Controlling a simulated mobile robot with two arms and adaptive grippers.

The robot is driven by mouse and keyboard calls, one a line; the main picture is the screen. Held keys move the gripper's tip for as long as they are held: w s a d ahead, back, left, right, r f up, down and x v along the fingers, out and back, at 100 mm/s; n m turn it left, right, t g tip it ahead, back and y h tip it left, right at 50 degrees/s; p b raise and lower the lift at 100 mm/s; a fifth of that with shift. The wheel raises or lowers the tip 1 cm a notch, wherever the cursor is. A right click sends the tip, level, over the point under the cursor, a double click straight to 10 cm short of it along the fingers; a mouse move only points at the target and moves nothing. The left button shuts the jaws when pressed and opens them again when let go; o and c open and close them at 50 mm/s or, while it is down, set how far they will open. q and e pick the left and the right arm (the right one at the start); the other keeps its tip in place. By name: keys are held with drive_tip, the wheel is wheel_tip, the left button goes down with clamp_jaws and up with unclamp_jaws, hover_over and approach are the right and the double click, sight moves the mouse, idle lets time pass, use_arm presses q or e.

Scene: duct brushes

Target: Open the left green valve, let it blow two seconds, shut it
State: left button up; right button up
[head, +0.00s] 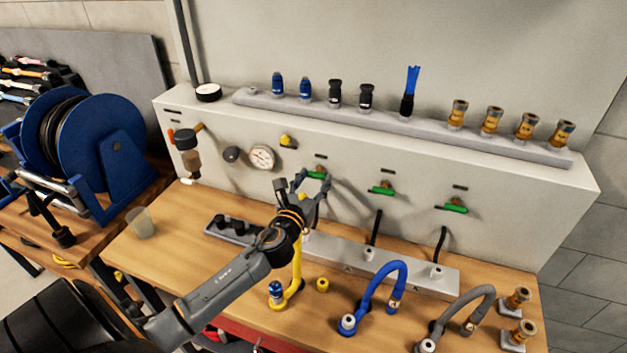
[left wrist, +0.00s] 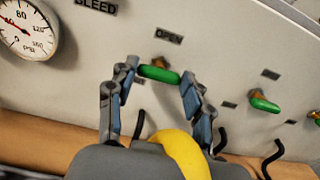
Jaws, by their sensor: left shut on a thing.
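The left green valve handle (head: 317,175) sits on the front of the pale wall panel, the leftmost of three green handles. My left gripper (head: 308,186) is at it, shut on the handle. In the left wrist view the handle (left wrist: 160,74) lies level between the two fingers of the gripper (left wrist: 158,82), under a label reading OPEN. A yellow hose (head: 298,268) runs below the gripper to a blue-tipped fitting on the bench. My right gripper is not in view.
Two more green valves, the middle (head: 382,190) and the right (head: 456,207), are to the right. A gauge (head: 262,157) is to the left. Blue (head: 387,270) and grey (head: 462,300) hoses stand on the wooden bench. A clear cup (head: 140,223) is at the bench's left.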

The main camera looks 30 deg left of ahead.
use_arm(q)
drive_tip(key=n, duration=0.7)
drive_tip(key=shift+a+n+b, duration=0.1)
drive_tip(key=shift+n+b, duration=0.2)
drive_tip(key=shift+b, duration=0.05)
drive_tip(key=n, duration=0.4)
drive_tip(key=shift+a+n, duration=0.1)
drive_tip(key=shift+n, duration=2)
drive_tip(key=o, duration=1.2)
drive_tip(key=shift+f, duration=0.1)
drive_tip(key=shift+c, duration=0.2)
